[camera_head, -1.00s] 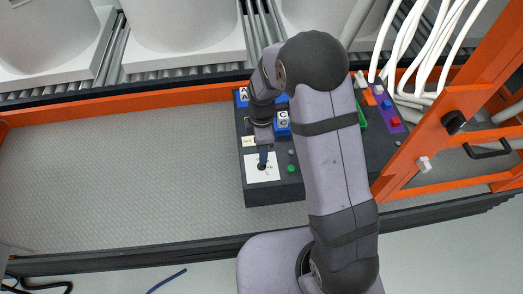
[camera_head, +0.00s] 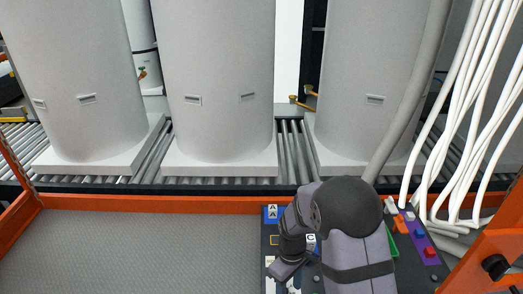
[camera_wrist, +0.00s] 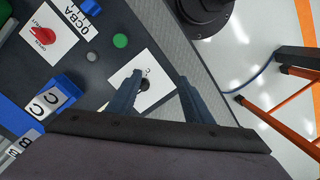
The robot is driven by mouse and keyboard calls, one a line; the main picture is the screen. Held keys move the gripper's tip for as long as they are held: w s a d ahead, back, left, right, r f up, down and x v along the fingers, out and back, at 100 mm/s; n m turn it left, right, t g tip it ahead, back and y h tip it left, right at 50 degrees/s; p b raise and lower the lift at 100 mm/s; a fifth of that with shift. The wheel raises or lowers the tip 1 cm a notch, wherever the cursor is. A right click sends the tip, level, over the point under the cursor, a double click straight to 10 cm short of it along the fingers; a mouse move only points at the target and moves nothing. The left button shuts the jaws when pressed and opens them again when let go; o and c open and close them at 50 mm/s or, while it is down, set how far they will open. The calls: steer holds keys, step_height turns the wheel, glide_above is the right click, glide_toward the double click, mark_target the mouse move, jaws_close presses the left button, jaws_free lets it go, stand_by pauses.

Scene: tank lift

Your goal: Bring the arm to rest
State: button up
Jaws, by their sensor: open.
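My gripper (camera_wrist: 160,80) is open, its two blue-grey fingers apart and nothing held. In the wrist view it is over a dark control panel (camera_wrist: 100,70), near a white card (camera_wrist: 150,66) with a small dark knob (camera_wrist: 143,85) beside the left finger. I cannot tell whether the finger touches the knob. In the head view my arm bends over the panel (camera_head: 271,243) at the bottom, and my fingers are hard to make out there.
The panel carries labelled blue blocks (camera_wrist: 52,98), a green button (camera_wrist: 120,41) and a red knob (camera_wrist: 43,36). Large grey tanks (camera_head: 218,80) stand on rollers behind. An orange rail (camera_head: 130,204) borders the platform (camera_head: 120,250), which is clear at left. White hoses (camera_head: 462,120) hang at right.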

steer(key=s+d+r+m+g+p, duration=0.1)
steer(key=s+d+r+m, duration=0.1)
steer(key=s+r+m, duration=0.35)
steer(key=s+d+r+m+g+p, duration=0.1)
steer(key=s+d+r+m+p, duration=0.1)
steer(key=s, duration=0.7)
step_height(320, 180, up, 13)
steer(key=w+d+m+t+p, duration=0.1)
steer(key=d+t+p, duration=0.1)
steer(key=p, duration=0.3)
steer(key=shift+d+t, duration=0.4)
steer(key=shift+t, duration=0.3)
